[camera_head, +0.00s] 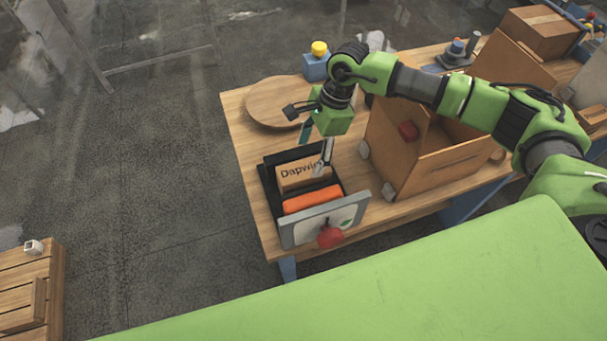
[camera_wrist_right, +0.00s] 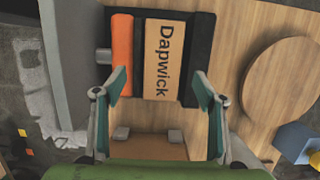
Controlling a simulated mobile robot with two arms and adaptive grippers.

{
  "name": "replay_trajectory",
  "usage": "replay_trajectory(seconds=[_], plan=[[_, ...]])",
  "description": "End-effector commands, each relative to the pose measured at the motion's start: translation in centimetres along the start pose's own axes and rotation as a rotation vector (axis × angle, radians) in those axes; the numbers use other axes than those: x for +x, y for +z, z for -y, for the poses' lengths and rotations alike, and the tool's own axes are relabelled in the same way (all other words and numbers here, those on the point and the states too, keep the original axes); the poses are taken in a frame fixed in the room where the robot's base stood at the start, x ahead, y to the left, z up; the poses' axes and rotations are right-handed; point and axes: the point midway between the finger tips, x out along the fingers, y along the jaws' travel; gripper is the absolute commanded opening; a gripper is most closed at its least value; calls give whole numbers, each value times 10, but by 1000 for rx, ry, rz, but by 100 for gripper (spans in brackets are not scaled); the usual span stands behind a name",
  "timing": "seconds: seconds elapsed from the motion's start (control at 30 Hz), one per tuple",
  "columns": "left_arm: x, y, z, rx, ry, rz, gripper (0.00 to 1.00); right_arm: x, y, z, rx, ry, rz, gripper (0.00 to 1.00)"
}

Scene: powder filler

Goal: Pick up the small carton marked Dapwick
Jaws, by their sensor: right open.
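My right gripper (camera_head: 317,152) is open and empty, just above the carton in the head view. In the right wrist view its two fingertips (camera_wrist_right: 160,88) stand apart on either side of the carton's near end. Whether the fingers touch the carton cannot be told. My left gripper is not in view.
An orange block (camera_head: 312,198) lies in the drawer beside the carton. A wooden cabinet (camera_head: 400,160) stands to the right, and a round board (camera_head: 285,101) lies behind on the wooden table (camera_head: 240,130).

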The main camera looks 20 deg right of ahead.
Motion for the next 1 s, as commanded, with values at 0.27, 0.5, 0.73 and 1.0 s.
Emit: replay_trajectory(seconds=[0.27, 0.5, 0.73, 1.0], plan=[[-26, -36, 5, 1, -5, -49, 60, 22, 0, 3, 2, 3, 0, 65], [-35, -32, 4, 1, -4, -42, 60, 52, -2, 4, 1, 0, 0, 65], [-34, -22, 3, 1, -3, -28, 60, 54, -3, 5, 1, -1, 0, 65], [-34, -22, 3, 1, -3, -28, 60, 54, -2, 5, 1, -1, 1, 0]])
